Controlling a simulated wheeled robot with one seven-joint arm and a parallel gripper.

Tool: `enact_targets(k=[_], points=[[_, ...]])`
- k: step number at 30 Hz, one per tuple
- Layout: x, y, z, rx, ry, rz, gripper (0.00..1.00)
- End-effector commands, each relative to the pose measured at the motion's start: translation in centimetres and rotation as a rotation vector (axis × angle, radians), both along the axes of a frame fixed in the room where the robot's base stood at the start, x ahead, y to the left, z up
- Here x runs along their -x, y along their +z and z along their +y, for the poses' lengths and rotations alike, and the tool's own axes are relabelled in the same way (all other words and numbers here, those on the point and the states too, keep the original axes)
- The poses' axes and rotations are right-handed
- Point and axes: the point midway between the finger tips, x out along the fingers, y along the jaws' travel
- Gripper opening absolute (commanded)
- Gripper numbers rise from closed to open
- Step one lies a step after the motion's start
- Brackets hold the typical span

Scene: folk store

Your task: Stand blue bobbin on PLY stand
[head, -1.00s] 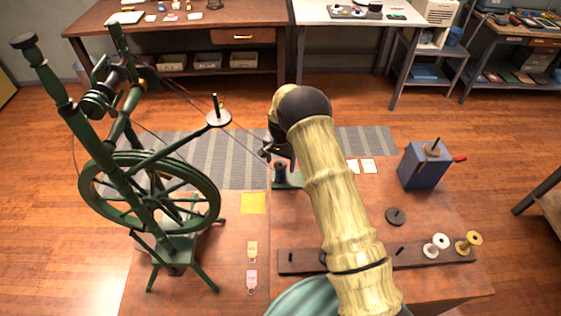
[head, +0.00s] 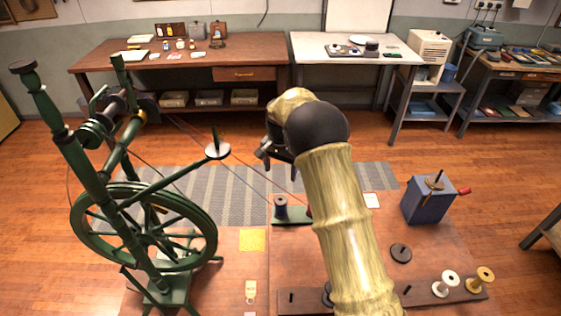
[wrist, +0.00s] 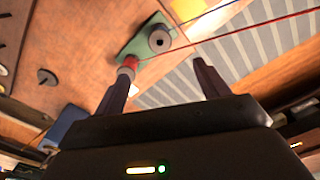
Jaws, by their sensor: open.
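The blue bobbin (head: 281,207) stands upright on the left part of a small green stand (head: 290,221), which looks like the PLY stand, though no label is legible. In the wrist view the bobbin (wrist: 159,40) shows end-on on the green stand (wrist: 140,47), with a red bobbin (wrist: 127,66) beside it. In the head view the red bobbin is mostly hidden by my arm. My gripper (head: 262,154) is open and empty, above and apart from the blue bobbin. In the wrist view its fingers (wrist: 164,78) are spread with nothing between them.
A green spinning wheel (head: 145,225) fills the left, with a peg disc (head: 217,151) reaching inward. Red and blue threads stretch from it toward the stand. A blue box (head: 428,201) with a red handle, a dark disc (head: 400,253) and a bobbin rack (head: 465,298) stand right.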

Motion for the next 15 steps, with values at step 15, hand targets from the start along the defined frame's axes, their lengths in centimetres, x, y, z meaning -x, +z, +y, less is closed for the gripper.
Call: enact_targets(k=[15], points=[[0.0,4.4,0.0,0.001,0.000,0.000,0.74]])
